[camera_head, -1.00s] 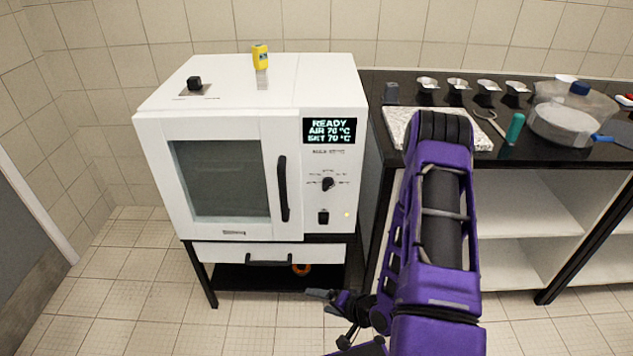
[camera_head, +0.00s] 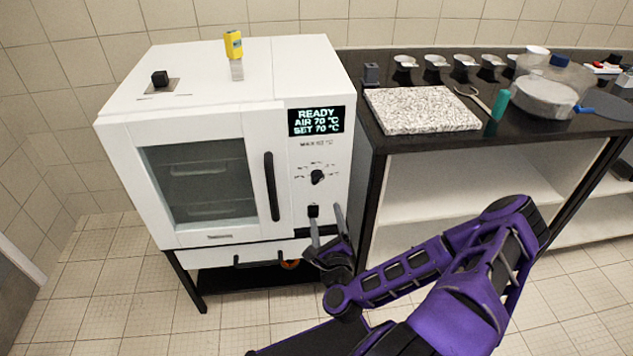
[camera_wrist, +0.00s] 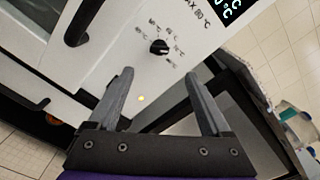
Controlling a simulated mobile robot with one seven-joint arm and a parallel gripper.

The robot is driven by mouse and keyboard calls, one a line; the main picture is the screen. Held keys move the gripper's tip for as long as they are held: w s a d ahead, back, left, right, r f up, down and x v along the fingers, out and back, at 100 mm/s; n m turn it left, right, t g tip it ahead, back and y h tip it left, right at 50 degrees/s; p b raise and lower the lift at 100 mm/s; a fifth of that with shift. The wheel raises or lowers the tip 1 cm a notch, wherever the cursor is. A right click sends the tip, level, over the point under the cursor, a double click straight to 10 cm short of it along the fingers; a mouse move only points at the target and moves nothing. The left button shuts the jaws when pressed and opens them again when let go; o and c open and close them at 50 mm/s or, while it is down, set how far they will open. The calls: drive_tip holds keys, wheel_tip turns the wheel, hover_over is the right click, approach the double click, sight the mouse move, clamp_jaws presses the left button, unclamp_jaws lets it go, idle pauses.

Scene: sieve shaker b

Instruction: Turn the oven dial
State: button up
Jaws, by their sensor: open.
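The white oven (camera_head: 190,125) stands on a black-legged stand, its glass door shut. Its black dial (camera_head: 317,177) sits on the front panel, right of the door handle and below the display (camera_head: 316,120) reading READY, AIR 70 °C, SET 70 °C. A black square knob or switch (camera_head: 313,210) is below the dial. My gripper (camera_head: 326,222) is open and empty, in front of the panel's lower part, below the dial. In the wrist view the dial (camera_wrist: 159,47) lies ahead, beyond the fingertips of my gripper (camera_wrist: 159,82), ringed by temperature marks. The fingers do not touch it.
The black door handle (camera_head: 271,187) is left of the dial. A drawer with a black handle (camera_head: 258,262) is below the oven. A dark counter to the right holds a speckled board (camera_head: 422,108), a green cylinder (camera_head: 500,104) and a pot (camera_head: 545,97).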

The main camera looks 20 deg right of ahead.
sight(317, 181)
drive_tip(key=x, duration=1.4)
drive_tip(key=shift+w+f, duration=0.1)
drive_tip(key=shift+w, duration=0.05)
clamp_jaws()
